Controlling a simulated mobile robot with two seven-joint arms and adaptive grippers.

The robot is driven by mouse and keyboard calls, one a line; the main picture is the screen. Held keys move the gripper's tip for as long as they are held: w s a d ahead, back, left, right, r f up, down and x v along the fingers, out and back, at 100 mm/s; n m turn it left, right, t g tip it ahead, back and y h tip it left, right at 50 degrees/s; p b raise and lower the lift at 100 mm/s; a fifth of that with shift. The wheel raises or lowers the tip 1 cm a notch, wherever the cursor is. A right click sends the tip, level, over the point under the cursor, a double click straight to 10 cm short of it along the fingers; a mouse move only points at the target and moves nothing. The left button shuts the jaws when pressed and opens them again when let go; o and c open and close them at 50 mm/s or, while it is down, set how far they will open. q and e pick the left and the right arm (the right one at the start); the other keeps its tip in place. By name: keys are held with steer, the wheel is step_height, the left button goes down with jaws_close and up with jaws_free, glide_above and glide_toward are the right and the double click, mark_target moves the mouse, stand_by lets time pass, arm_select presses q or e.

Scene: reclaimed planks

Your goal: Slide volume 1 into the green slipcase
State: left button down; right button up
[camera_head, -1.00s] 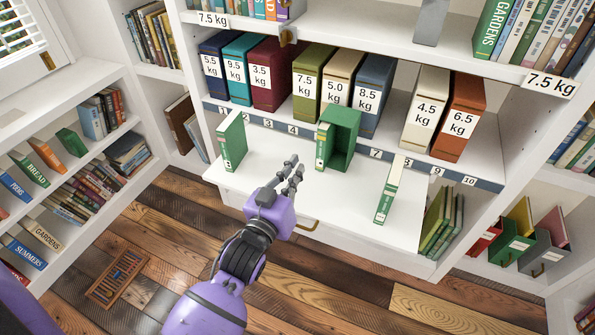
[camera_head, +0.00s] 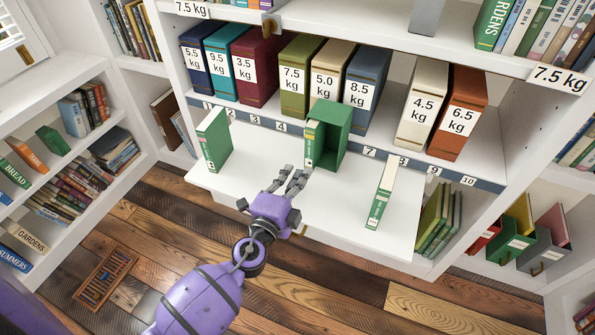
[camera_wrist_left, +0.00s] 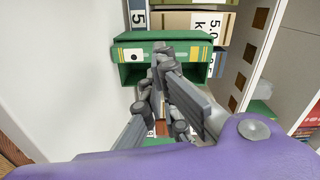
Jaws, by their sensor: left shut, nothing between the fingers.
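The green slipcase (camera_head: 337,142) stands on the white pull-out board, its open side facing me. A green volume with a pale spine (camera_head: 311,143) stands in its left part; the space to the right looks empty. In the left wrist view the slipcase (camera_wrist_left: 193,42) lies sideways beyond the fingers. One green volume (camera_head: 213,140) stands at the board's left, and another (camera_head: 381,192) stands at the right, slightly tilted in the picture. I cannot read their volume numbers. My left gripper (camera_head: 296,178) is shut and empty, in front of the slipcase. My right gripper is out of view.
A numbered strip (camera_head: 265,122) runs behind the white board (camera_head: 255,180). Weight-labelled binders (camera_head: 300,80) stand on the shelf behind it. Green books (camera_head: 432,220) stand below at the right. The board is clear between the left volume and the slipcase.

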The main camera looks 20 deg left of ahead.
mark_target(309, 151)
arm_select(q)
steer(key=shift+w+r, duration=0.15)
steer(key=shift+w, duration=0.15)
steer(key=shift+w+p, duration=0.3)
steer(key=shift+w, duration=2.4)
steer(key=shift+w, duration=0.45)
steer(key=s, duration=1.4)
steer(key=shift+s+a, duration=0.2)
steer(key=shift+s, duration=0.2)
